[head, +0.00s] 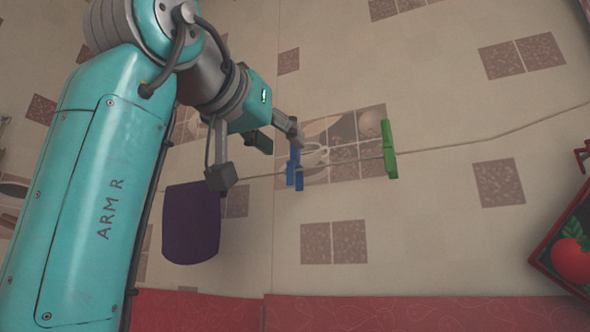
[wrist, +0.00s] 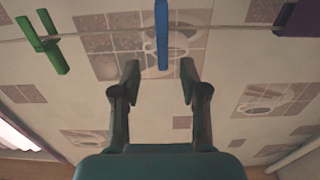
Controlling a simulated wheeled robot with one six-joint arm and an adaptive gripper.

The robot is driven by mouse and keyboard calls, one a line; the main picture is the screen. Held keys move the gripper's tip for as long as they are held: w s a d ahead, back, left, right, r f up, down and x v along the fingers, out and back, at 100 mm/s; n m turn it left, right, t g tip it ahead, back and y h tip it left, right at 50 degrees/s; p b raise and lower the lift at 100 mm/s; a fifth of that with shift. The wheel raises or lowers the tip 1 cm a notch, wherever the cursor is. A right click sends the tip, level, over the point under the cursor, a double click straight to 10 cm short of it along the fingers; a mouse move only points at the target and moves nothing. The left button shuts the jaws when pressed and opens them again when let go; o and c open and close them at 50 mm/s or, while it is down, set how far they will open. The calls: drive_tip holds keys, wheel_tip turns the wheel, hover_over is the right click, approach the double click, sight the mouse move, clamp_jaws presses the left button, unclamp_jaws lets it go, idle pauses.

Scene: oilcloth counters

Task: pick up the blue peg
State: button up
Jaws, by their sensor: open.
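The blue peg (head: 295,170) is clipped on a thin cord strung along the tiled wall. In the wrist view the blue peg (wrist: 161,30) hangs upright, its lower end lined up with the gap between my fingertips. My gripper (head: 256,152) is open and empty, just left of the peg in the head view. In the wrist view my gripper (wrist: 160,72) shows both fingers apart, one to each side of the peg's lower end. No contact shows, and I cannot tell the exact remaining depth.
A green peg (head: 388,150) is on the cord to the right of the blue one. A dark purple cloth (head: 190,225) hangs to the left. A tomato-printed, red-edged thing (head: 568,250) stands at the right. Red cloth (head: 420,312) runs along the bottom.

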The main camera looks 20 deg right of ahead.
sight(293, 156)
drive_tip(key=shift+f+x, duration=0.15)
drive_tip(key=shift+x, duration=1.5)
drive_tip(key=shift+f+x, duration=0.15)
drive_tip(key=shift+x, duration=1.5)
drive_tip(key=shift+w+a, duration=0.15)
clamp_jaws()
